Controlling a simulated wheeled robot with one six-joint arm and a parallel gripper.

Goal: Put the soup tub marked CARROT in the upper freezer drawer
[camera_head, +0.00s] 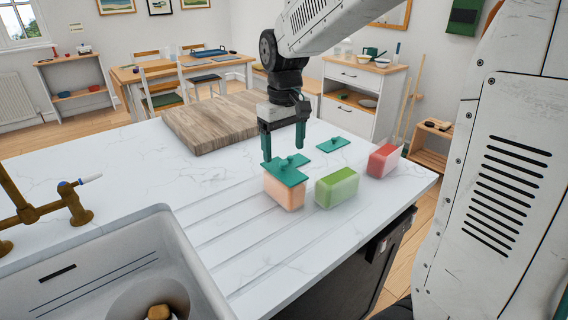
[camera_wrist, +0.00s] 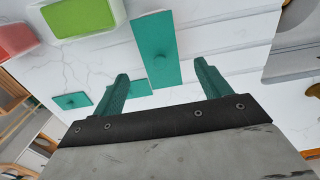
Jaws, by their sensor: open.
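An orange tub (camera_head: 284,193) with a teal lid (camera_head: 286,174) on top stands on the white counter. A green tub (camera_head: 337,188) is to its right, and a red tub (camera_head: 384,160) is farther right. No CARROT marking is readable. My gripper (camera_head: 283,154) is open and empty, pointing down just above the orange tub's lid. In the wrist view my gripper's fingers (camera_wrist: 161,70) stand apart, with a knobbed teal lid (camera_wrist: 158,35) beyond the gap. The green tub (camera_wrist: 78,14) and red tub (camera_wrist: 14,40) show at upper left. I cannot identify the freezer drawer.
A loose teal lid (camera_head: 333,144) lies on the counter behind the tubs. A wooden board (camera_head: 212,122) lies behind left, and a sink (camera_head: 120,250) with a brass tap (camera_head: 45,208) is at front left. A dark appliance (camera_head: 385,250) is under the counter's right edge.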

